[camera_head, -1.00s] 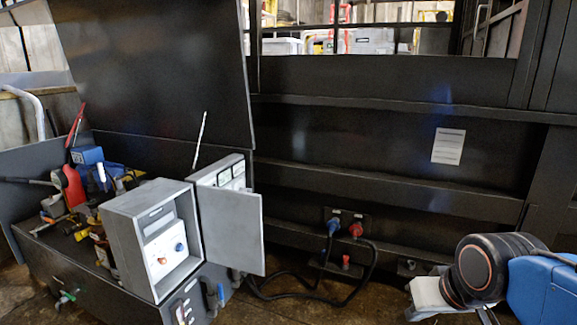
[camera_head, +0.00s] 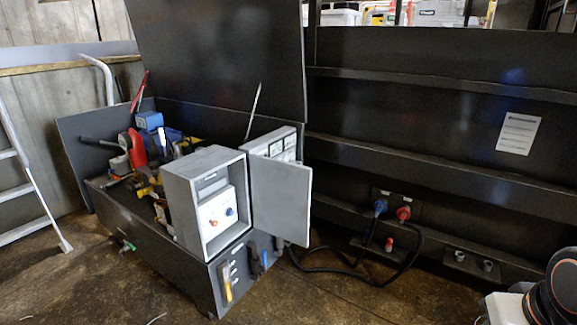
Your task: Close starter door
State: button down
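The starter door (camera_head: 281,199) is a flat grey panel, swung open to the right of the box. Part of my arm (camera_head: 553,300) shows at the lower right edge, well apart from the door. My gripper's fingers are outside the picture.
Cables (camera_head: 345,272) run from blue and red plugs to the floor right of the door. A ladder (camera_head: 30,185) stands at the left.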

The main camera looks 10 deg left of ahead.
aim_at(281, 190)
jog(key=i+l+u, duration=0.15)
jog(key=l+u, duration=0.25)
jog(key=i+l+u, duration=0.1)
jog(key=l+u, duration=0.35)
jog(key=l, duration=0.2)
jog(key=l+u, duration=0.4)
jog(key=i+j+z, duration=0.15)
jog(key=z, duration=0.35)
jog(key=i+j+z, duration=0.1)
jog(key=j+z, duration=0.25)
jog(key=z, duration=0.15)
jog(key=j+z, duration=0.25)
jog(key=j, duration=1)
jog(key=j+z, duration=0.25)
jog(key=j, duration=1.7)
jog(key=k+j, duration=0.1)
jog(key=j, duration=0.55)
jog(key=k, duration=1)
